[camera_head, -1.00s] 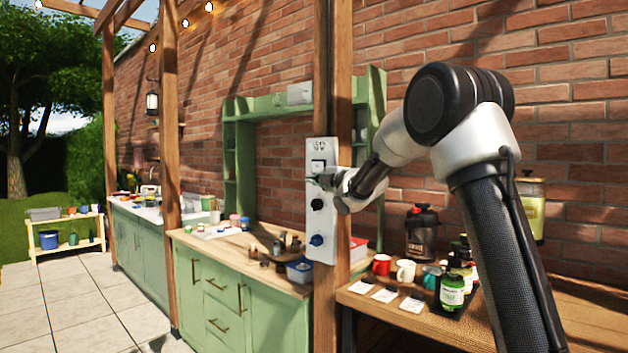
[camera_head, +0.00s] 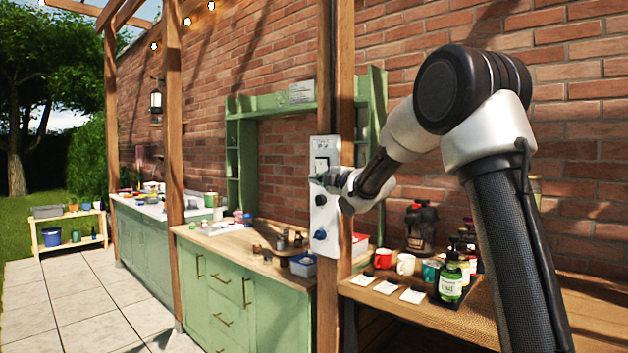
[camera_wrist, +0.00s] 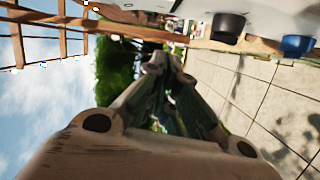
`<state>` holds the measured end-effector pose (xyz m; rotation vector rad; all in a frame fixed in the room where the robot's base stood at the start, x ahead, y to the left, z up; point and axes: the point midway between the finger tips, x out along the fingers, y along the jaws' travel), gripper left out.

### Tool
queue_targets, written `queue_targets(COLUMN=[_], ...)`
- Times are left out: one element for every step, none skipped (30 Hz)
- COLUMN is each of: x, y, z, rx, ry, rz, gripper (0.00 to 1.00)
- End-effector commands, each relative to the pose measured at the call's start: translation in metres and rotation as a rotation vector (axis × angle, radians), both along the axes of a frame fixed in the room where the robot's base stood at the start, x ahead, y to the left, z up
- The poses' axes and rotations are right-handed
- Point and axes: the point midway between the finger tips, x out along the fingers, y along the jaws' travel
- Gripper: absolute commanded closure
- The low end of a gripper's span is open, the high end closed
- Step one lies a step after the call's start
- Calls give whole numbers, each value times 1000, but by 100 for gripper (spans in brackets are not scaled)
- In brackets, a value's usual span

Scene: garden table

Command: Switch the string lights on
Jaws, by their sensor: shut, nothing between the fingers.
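A white switch panel (camera_head: 325,252) is fixed upright on the wooden post. It has a rocker switch (camera_head: 321,164) near its top, a black knob (camera_head: 321,200) in the middle and a blue knob (camera_head: 320,235) low down. My gripper (camera_head: 318,179) is shut and empty at the panel, just below the rocker; I cannot tell whether it touches. The wrist view shows the closed fingers (camera_wrist: 160,65), with the black knob (camera_wrist: 228,27) and blue knob (camera_wrist: 297,45) at upper right; the rocker is not clear there. String light bulbs (camera_head: 187,21) hang at upper left and look bright.
The wooden table (camera_head: 385,304) at right holds mugs (camera_head: 405,264), white cards, bottles and a dark dispenser (camera_head: 421,228). Green cabinets (camera_head: 240,300) with a wooden counter stand left of the post. Paved floor (camera_head: 80,300) is open at left.

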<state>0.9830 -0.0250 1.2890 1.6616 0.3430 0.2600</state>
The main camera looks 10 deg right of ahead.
Motion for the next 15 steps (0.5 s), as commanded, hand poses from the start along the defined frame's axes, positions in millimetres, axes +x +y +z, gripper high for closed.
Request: queue_targets(x=[-8,-12,-19,-23,-28,-34,-38,-41,-45,-48,-50,-52,-53,-54,-55], y=[-3,-5,-7,-10,-11,-14,-16,-17,-18,-19,-20,-21,-21,-21,-22], z=[0,0,0,0,-1,0,-1,-1,-1,-1,-2,-2,-2,-2,-2], rx=[0,0,-1,-1,0,0,0,0,0,0,0,0,0,0,0], ry=[0,0,0,0,0,-1,-1,0,-1,0,0,1,0,0,0], rz=[0,0,0,-1,-1,-1,-1,-1,-1,-1,0,0,0,0,0], gripper=[100,100,100,100,100,100,100,100,100,100,100,100,100,100,100])
